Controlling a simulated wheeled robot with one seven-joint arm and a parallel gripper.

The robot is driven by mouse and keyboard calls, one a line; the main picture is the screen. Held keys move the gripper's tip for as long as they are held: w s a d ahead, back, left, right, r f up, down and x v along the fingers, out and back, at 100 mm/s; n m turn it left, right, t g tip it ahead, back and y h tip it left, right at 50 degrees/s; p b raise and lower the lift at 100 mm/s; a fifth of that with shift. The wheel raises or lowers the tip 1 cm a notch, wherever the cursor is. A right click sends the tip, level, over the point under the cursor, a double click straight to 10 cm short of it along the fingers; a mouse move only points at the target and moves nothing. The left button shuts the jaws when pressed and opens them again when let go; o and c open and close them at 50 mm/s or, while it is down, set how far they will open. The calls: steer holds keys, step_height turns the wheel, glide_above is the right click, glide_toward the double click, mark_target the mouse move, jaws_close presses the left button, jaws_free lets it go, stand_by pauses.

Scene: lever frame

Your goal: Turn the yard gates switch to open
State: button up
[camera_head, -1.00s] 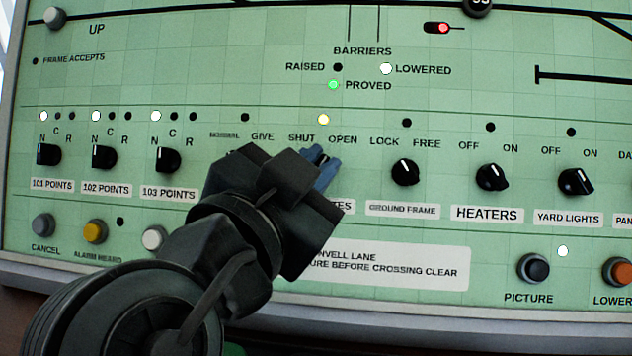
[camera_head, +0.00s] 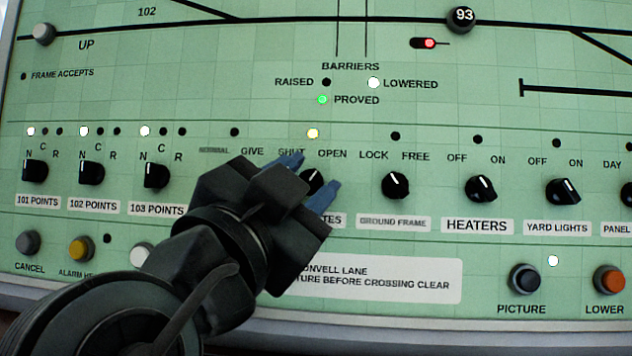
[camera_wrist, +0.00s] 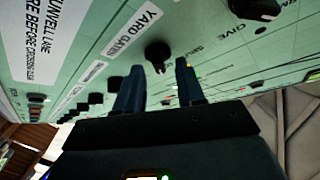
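The yard gates switch is a black rotary knob (camera_head: 312,181) under the SHUT and OPEN legends on the green panel. Its white pointer line leans up and right, toward OPEN. A lamp (camera_head: 313,133) above it is lit yellow. My gripper (camera_head: 308,178) is open, with one blue finger at the knob's upper left and the other at its lower right. In the wrist view the knob (camera_wrist: 157,52) shows beyond and between the spread fingertips (camera_wrist: 158,82), apart from them. Its label (camera_wrist: 130,38) reads YARD GATES there; in the head view my gripper partly hides it.
The ground frame knob (camera_head: 395,186) stands close to the right, then the heaters knob (camera_head: 481,188) and yard lights knob (camera_head: 563,191). Points knobs (camera_head: 157,175) are to the left, and my gripper covers the GIVE switch in the head view. A white notice (camera_head: 400,280) lies below.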

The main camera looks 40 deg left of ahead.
steer(key=shift+s, duration=0.1)
steer(key=v, duration=0.7)
steer(key=shift+s+p, duration=0.3)
steer(key=shift+p, duration=0.15)
